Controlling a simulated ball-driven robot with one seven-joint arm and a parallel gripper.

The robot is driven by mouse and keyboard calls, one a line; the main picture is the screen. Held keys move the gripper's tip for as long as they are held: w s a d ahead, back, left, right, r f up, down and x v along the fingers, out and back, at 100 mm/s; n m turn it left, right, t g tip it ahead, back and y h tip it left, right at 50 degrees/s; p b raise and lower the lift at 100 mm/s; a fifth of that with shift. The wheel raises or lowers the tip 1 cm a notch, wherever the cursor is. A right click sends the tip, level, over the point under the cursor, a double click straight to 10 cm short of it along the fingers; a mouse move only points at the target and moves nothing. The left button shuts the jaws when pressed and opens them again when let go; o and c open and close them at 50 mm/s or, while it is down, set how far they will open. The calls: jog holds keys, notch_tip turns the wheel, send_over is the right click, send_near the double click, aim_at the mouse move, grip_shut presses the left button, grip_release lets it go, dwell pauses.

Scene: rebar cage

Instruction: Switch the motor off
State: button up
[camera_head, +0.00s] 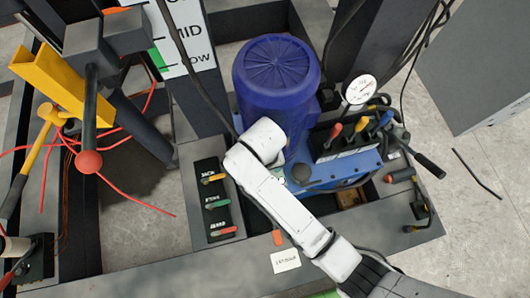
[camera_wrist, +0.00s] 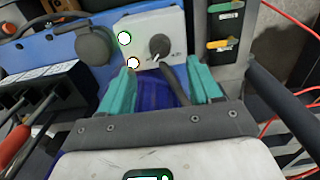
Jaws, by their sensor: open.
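The blue motor (camera_head: 277,75) stands upright at the upper middle of the head view. In the wrist view, a pale control box (camera_wrist: 185,24) carries a dark round knob (camera_wrist: 159,45) and two round white-lit spots, one ringed green (camera_wrist: 124,38) and one ringed orange (camera_wrist: 134,63). My gripper (camera_wrist: 162,68) is open, its two teal fingers apart with the knob between their lines, just beyond the tips. I cannot tell whether anything touches. A dark cable runs down from the box between the fingers. In the head view my white arm hides the box and most of the gripper.
A black panel (camera_head: 207,223) with orange, green and red handles lies left of my arm. Coloured levers (camera_head: 361,124), a dial gauge (camera_head: 360,90) and a black-handled lever (camera_head: 428,165) stand right. A red-knobbed lever (camera_head: 89,161) and red wires are at left.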

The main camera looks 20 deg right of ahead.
notch_tip(320, 180, down, 7)
jog(key=shift+b, duration=0.4)
jog(key=shift+c, duration=0.2)
jog(key=c, duration=1)
